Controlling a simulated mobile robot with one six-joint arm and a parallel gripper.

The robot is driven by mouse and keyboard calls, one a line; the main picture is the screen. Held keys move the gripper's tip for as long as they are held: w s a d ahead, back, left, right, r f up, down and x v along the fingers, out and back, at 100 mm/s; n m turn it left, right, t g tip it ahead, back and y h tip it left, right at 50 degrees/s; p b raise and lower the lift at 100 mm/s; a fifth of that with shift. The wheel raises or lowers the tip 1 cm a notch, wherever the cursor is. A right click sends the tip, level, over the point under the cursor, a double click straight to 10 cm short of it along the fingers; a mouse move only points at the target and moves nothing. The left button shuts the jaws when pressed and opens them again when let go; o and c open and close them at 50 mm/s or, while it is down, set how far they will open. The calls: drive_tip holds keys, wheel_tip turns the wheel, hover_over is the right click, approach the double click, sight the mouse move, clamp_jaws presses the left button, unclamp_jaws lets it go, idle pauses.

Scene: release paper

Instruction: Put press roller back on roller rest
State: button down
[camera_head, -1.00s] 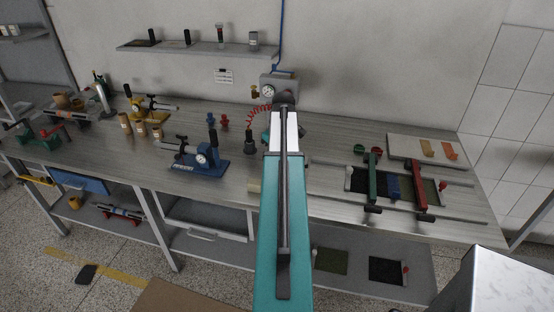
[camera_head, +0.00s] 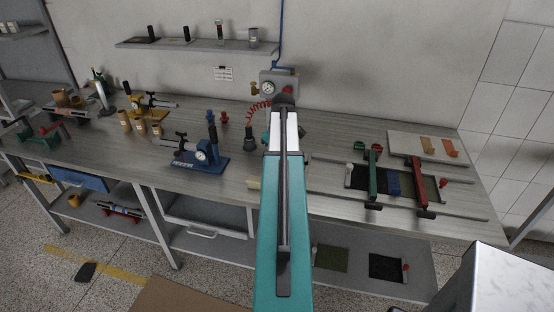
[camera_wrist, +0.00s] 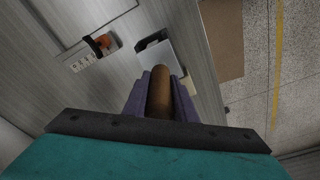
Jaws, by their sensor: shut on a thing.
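My gripper (camera_wrist: 161,84) is shut on a brown cylinder in the wrist view, which looks like the handle of the press roller (camera_wrist: 160,98). Purple-grey jaws press on both sides of it. Just beyond the jaws is a pale grey block (camera_wrist: 165,60) with a black part at one end. I cannot tell whether this block is the roller rest or part of the held tool. In the head view my teal arm covers the gripper and the roller. I cannot pick out the roller rest with certainty.
The grey bench (camera_head: 310,205) carries a blue press with a dial (camera_head: 208,157) left of my arm and red and green clamp bars (camera_head: 418,180) to the right. A pressure gauge (camera_head: 269,87) sits behind. A metal box (camera_head: 490,285) stands front right.

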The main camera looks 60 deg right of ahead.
drive_tip(key=shift+f, duration=0.3)
drive_tip(key=c, duration=1.4)
unclamp_jaws()
drive_tip(key=shift+r, duration=0.1)
drive_tip(key=shift+s+a+r+b, duration=0.1)
drive_tip(key=shift+s+r+b, duration=0.4)
drive_tip(key=shift+r, duration=1.75)
drive_tip(key=shift+s+a+r+b, duration=0.1)
drive_tip(key=shift+r+b, duration=0.75)
drive_tip(key=shift+r, duration=1.45)
drive_tip(key=shift+s+a+r+b, duration=0.2)
drive_tip(key=shift+r+b, duration=0.5)
drive_tip(key=shift+r, duration=1.55)
drive_tip(key=shift+d, duration=0.15)
